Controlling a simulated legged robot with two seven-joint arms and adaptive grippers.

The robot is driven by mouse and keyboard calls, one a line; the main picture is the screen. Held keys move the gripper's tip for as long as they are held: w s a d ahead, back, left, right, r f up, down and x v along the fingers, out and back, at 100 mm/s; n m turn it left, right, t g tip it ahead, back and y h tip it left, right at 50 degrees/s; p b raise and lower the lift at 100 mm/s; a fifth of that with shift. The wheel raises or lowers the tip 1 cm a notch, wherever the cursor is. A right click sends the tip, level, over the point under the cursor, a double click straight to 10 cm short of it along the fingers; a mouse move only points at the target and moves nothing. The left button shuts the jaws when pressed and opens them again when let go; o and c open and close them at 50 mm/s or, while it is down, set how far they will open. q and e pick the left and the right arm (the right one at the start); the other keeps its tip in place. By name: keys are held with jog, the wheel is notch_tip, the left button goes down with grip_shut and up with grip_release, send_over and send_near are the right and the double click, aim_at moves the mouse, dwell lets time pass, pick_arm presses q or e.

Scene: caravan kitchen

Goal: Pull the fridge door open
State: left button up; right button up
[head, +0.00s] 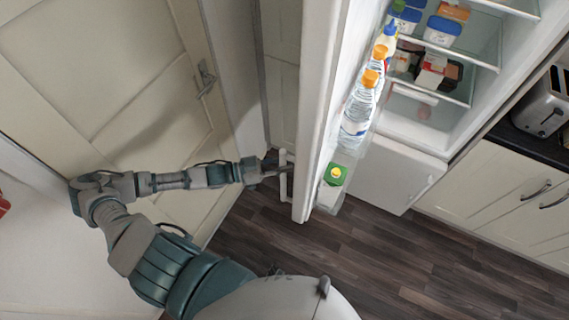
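The fridge door (318,112) stands wide open, its edge facing me and its inner shelves turned to the right. Bottles and a green carton (334,175) sit in the door shelves. The white door handle (284,176) is on the left side of the door, near its lower end in the picture. My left gripper (273,170) is at the handle, coming from the left. The fingers are small and dark there, and I cannot tell whether they close around the handle. My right gripper is not in view.
The open fridge interior (425,115) shows glass shelves with tubs and packets. A toaster (544,103) stands on the counter at the right, above cream cupboards (500,205). A cream panelled door (110,70) is close on the left. Dark wooden floor (370,265) lies clear below.

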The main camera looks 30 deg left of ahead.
pick_arm(q)
jog(key=o, duration=0.4)
jog(key=shift+a, duration=0.1)
jog(key=shift+c, duration=0.2)
jog(key=shift+a, duration=0.25)
jog(key=v, duration=1.2)
jog(key=shift+a+f, duration=0.15)
jog(key=shift+a, duration=0.05)
jog(key=shift+w+d, duration=0.1)
